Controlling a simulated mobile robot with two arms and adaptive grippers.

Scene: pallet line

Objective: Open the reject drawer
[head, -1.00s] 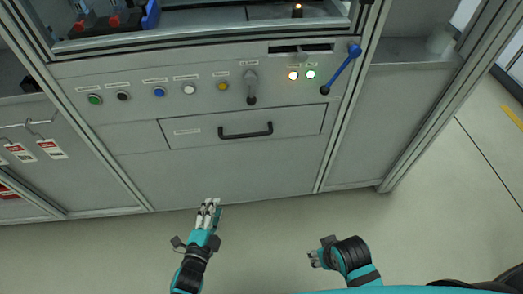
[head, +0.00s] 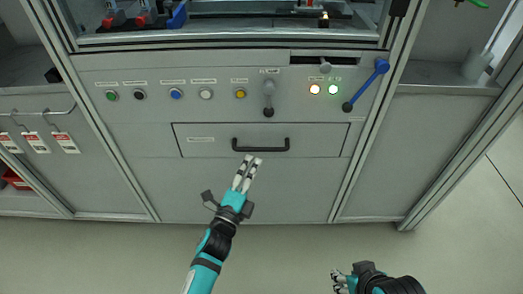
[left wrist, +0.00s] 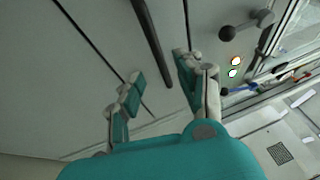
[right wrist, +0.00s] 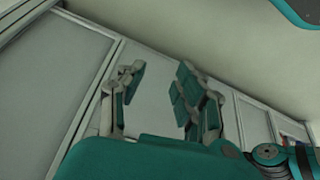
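The reject drawer (head: 210,150) is a grey front panel in the middle of the cabinet in the head view, and it looks shut. Its black bar handle (head: 261,148) runs across the middle; the handle also shows in the left wrist view (left wrist: 152,40). My left gripper (head: 247,165) is just below the handle in the head view, apart from it. Its fingers stand open and empty in the left wrist view (left wrist: 158,88). My right gripper (head: 338,279) is low in the head view, away from the cabinet; its fingers are apart and empty in the right wrist view (right wrist: 155,90).
Above the drawer sit a row of coloured buttons (head: 175,94), a grey lever (head: 268,98), two lit lamps (head: 323,89) and a blue-handled lever (head: 366,84). Red tags (head: 50,143) hang at left. The floor (head: 120,255) before the cabinet is clear.

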